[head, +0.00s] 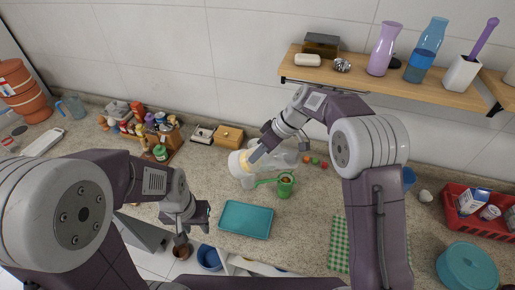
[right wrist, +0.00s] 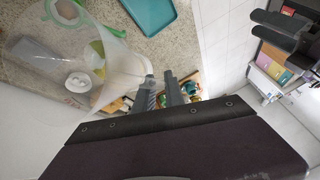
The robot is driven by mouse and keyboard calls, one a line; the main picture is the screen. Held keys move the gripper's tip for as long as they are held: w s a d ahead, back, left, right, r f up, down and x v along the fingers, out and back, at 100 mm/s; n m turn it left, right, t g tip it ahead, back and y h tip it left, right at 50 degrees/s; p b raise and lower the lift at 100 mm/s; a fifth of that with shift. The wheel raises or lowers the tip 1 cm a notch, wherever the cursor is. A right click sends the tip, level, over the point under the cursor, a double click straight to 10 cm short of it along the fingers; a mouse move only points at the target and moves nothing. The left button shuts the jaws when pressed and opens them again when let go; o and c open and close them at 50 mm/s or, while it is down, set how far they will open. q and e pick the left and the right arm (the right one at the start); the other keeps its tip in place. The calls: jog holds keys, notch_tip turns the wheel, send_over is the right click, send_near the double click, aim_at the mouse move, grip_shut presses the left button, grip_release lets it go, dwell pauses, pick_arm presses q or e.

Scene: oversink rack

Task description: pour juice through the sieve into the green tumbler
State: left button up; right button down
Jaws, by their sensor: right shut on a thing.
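My right gripper (head: 258,152) is shut on a clear jug (head: 236,166) with pale yellow contents. The jug is tilted, left of the green tumbler (head: 285,190) and above the counter. In the right wrist view the see-through jug (right wrist: 110,45) fills the upper left, at my right gripper's fingertips (right wrist: 165,88). A sieve with a green handle (head: 266,182) lies at the tumbler's top, its handle pointing left; something reddish shows there. I cannot see any stream of juice. My left gripper (head: 203,214) is empty, left of the teal tray; its fingers (right wrist: 280,30) look apart in the right wrist view.
A teal tray (head: 246,220) lies in front of the tumbler. Small red and green pieces (head: 316,161) lie behind it. Spice jars and small boxes (head: 229,135) stand at the back left. A wooden shelf (head: 400,82) with vases overhangs the back right. A green checked cloth (head: 338,245) lies right.

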jog(key=shift+s+r+h+p, duration=0.1)
jog(key=shift+r+h+p, duration=0.3)
jog(key=shift+p, duration=1.05)
jog(key=shift+r+h+p, duration=0.1)
jog(key=shift+h+p, duration=0.5)
jog(key=shift+p, duration=0.8)
jog(key=shift+g+h+p, duration=0.3)
jog(key=shift+p, duration=0.8)
jog(key=shift+f, duration=0.25)
